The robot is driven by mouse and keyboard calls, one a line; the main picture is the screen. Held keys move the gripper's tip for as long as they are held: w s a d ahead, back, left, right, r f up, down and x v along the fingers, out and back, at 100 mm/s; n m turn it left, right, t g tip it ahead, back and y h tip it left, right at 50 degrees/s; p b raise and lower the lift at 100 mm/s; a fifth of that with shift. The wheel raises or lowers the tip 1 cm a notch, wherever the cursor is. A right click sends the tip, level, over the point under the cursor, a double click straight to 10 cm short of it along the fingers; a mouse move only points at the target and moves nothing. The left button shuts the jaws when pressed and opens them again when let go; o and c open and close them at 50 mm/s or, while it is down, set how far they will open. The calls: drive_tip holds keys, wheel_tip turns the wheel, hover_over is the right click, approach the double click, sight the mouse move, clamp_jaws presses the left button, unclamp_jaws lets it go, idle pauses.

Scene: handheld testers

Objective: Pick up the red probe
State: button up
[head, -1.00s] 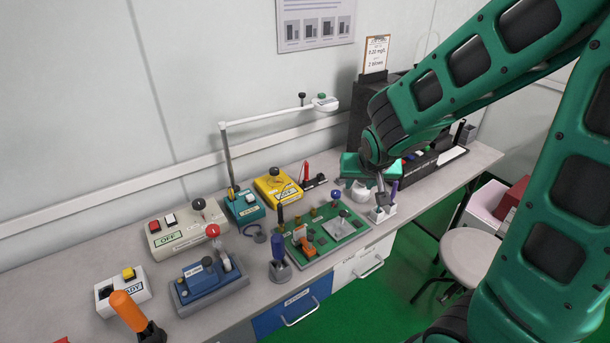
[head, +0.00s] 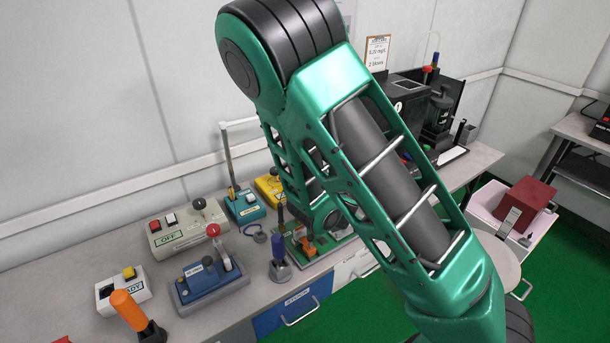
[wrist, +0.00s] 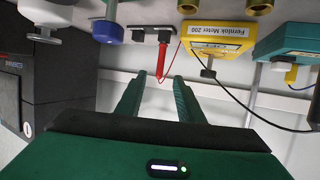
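The red probe (wrist: 161,62) stands in a small black holder (wrist: 155,35) beside the yellow meter (wrist: 218,32) in the wrist view, which looks upside down. A thin red lead runs by the probe. My gripper (wrist: 160,80) is open and empty. Its two green fingers point toward the probe, which appears between the fingertips in the picture. I cannot tell how far off it is, and I see no contact. In the head view my arm hides the probe and my gripper. Part of the yellow meter (head: 267,188) shows beside the arm.
A teal tester (head: 244,207) stands left of the meter, with a thin lamp-like post (head: 230,165) behind it. A black box (wrist: 58,85) stands at the left in the wrist view. A blue-knobbed part (wrist: 107,30) is near the holder. The wall is close behind the bench.

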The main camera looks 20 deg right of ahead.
drive_tip(key=x, duration=0.9)
drive_tip(key=shift+c, duration=0.6)
clamp_jaws()
